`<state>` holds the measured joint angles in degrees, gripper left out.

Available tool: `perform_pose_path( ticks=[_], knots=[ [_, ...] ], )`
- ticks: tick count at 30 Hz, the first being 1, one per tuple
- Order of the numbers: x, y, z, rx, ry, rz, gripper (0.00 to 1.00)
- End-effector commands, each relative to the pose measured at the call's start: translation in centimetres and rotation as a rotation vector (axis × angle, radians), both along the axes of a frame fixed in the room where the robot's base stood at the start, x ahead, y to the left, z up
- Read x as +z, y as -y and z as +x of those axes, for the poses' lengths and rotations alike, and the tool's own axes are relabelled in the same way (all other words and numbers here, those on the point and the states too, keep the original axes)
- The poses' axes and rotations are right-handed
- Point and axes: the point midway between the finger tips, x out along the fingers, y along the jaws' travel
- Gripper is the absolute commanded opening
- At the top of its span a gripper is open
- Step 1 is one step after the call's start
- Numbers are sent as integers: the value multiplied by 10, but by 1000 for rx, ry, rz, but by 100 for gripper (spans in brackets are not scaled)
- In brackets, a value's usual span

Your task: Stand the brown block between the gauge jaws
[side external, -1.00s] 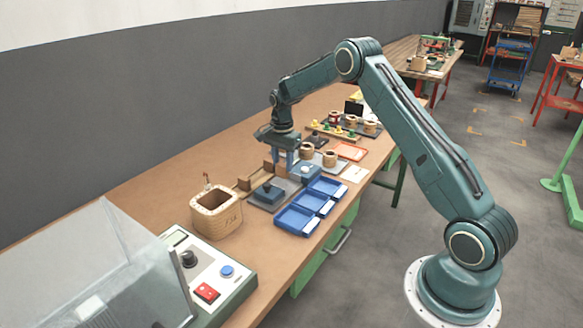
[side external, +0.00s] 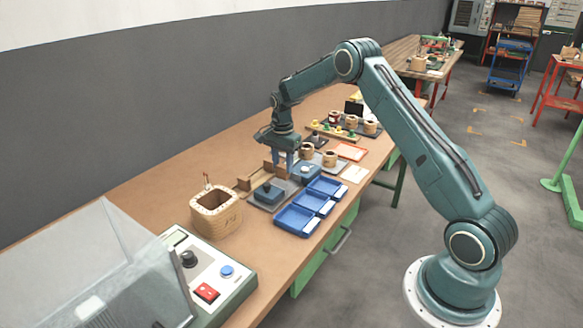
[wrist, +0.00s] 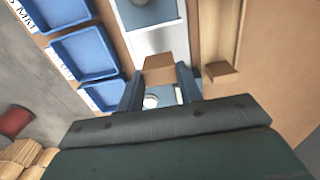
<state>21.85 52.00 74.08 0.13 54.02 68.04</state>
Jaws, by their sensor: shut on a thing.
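My gripper (wrist: 159,78) is shut on the brown block (wrist: 158,70), with one blue finger on either side of it in the wrist view. The gauge is a grey plate (wrist: 160,42) with two blue jaws. One blue jaw with a dark knob (side external: 267,193) is nearer the camera in the side view. The other blue jaw (side external: 308,173) has a white knob, which shows under my gripper in the wrist view. The block is over the plate between these jaws. I cannot tell whether it touches the plate.
A wooden channel (side external: 250,182) with another brown piece (wrist: 220,70) lies beside the gauge. Blue trays (side external: 296,220) line the bench's front side. A wooden pot (side external: 215,212) and a control box (side external: 215,275) are nearer the camera. Coils (side external: 330,158) stand beyond.

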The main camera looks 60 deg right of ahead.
Motion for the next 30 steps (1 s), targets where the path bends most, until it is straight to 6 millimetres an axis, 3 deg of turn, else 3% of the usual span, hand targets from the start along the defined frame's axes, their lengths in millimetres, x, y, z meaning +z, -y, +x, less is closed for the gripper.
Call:
perform_pose_path(
  ticks=[30],
  knots=[
    [-25,0,0,0,-1,0,13]
  ],
)
